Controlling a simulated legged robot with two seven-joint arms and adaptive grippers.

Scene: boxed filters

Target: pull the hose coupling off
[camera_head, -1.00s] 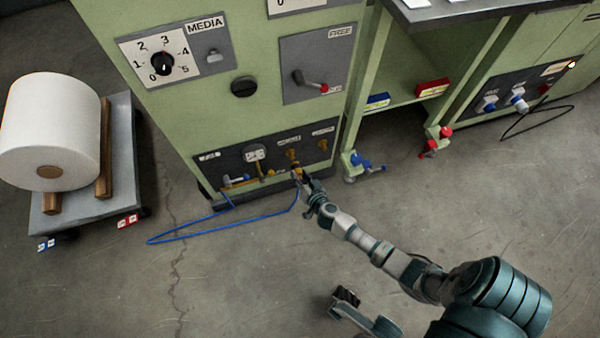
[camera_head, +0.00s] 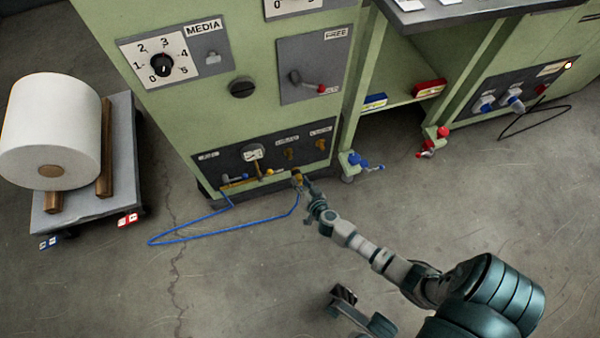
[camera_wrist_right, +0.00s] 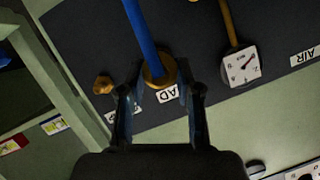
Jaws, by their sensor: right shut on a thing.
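The hose coupling (camera_head: 297,177) is a small brass piece at the end of a blue hose (camera_head: 190,235), in front of the low dark panel on the green machine. In the right wrist view the brass coupling (camera_wrist_right: 158,72) sits between the fingertips, with the blue hose (camera_wrist_right: 142,28) rising from it. My right gripper (camera_head: 304,188) is shut on the coupling; its two fingers also show in the wrist view (camera_wrist_right: 160,98).
The dark panel (camera_head: 208,172) also carries a gauge (camera_head: 252,153), a yellow-handled valve and another brass port (camera_head: 320,145). Blue (camera_head: 362,161) and red (camera_head: 430,150) valves stand to the right. A cart (camera_head: 120,190) with a white roll stands left.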

